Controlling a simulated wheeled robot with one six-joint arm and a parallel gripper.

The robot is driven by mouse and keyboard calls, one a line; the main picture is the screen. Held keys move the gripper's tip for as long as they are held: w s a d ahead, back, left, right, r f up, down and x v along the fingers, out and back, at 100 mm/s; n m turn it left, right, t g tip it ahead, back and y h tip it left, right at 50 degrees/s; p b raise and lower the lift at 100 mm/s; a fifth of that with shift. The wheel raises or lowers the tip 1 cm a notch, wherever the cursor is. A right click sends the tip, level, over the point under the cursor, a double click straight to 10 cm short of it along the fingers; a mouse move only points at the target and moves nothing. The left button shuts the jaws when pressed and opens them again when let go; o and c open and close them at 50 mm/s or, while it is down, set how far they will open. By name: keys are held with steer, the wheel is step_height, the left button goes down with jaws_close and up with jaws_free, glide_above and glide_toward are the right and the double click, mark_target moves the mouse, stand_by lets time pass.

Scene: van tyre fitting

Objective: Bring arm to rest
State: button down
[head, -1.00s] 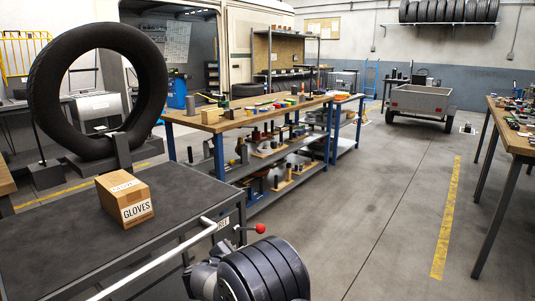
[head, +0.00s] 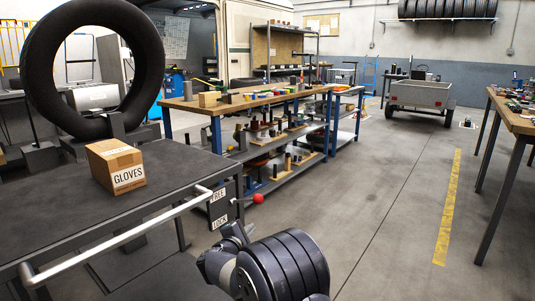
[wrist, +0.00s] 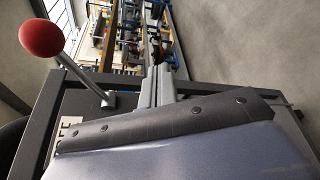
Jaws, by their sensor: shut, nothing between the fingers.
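My gripper (wrist: 158,86) is in the wrist view, its two grey fingers together and empty. It points past the edge of the dark trolley, close to the lever with the red knob (wrist: 42,39). In the head view my arm is folded at the bottom centre. My gripper's fingers cannot be made out in the head view.
The dark trolley (head: 75,205) with a white handle bar (head: 130,235) fills the left. A workbench (head: 240,105) stands behind, another table (head: 510,120) at right. The floor between is clear.

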steer(key=shift+m, duration=0.3)
steer(key=shift+s+a+f+p, duration=0.25)
steer(key=shift+s+a+p, duration=0.15)
steer(key=shift+a, duration=0.4)
steer(key=shift+s+a+f+p, duration=0.3)
steer(key=shift+s+a, duration=0.2)
steer(key=shift+a, duration=0.35)
steer(key=shift+s+a+f+p, duration=0.25)
steer(key=shift+s+a+p, duration=0.15)
steer(key=shift+a, duration=0.4)
